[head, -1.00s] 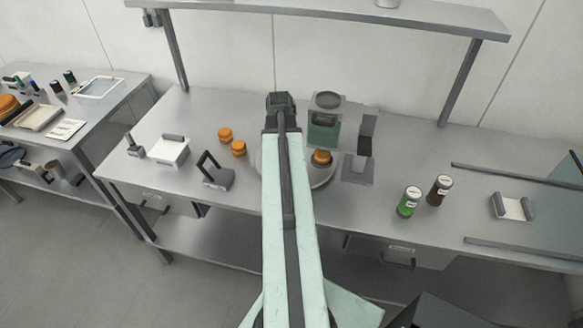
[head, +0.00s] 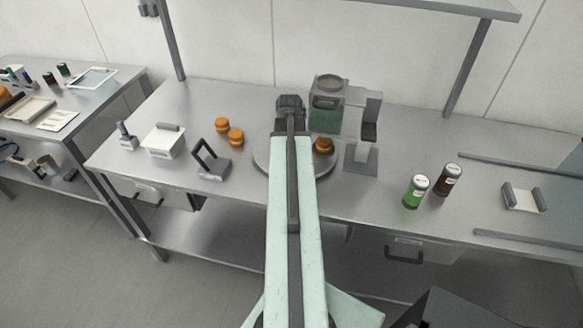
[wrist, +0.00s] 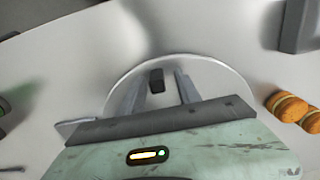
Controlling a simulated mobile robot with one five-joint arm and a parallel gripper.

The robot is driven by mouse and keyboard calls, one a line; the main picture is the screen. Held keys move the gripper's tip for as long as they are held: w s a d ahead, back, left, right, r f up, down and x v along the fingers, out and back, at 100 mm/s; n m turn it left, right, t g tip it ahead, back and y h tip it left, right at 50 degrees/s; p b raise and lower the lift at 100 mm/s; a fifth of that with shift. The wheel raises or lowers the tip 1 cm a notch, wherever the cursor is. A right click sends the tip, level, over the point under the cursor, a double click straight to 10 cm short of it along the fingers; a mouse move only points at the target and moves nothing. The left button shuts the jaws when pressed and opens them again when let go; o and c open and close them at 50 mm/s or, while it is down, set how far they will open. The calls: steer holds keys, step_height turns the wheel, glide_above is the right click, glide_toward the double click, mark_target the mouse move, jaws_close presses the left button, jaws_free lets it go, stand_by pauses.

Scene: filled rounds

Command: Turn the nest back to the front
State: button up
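A round grey turntable disc (head: 262,161) lies on the bench, partly hidden by my arm. An orange filled round (head: 323,146) sits at its right side, beside the green-fronted dispenser (head: 325,118); I cannot make out a nest under it. My gripper (head: 290,106) points down over the far part of the disc, its fingers hidden in the head view. In the wrist view my gripper (wrist: 158,82) is open, its two grey fingers apart. A small dark peg (wrist: 156,80) appears between them over the pale disc (wrist: 215,80). I cannot tell whether they touch it.
Green (head: 416,190) and brown (head: 448,180) jars stand farther right.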

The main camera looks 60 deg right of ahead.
steer(key=shift+r, duration=0.1)
steer(key=shift+c, duration=0.3)
jaws_close()
stand_by(0.9)
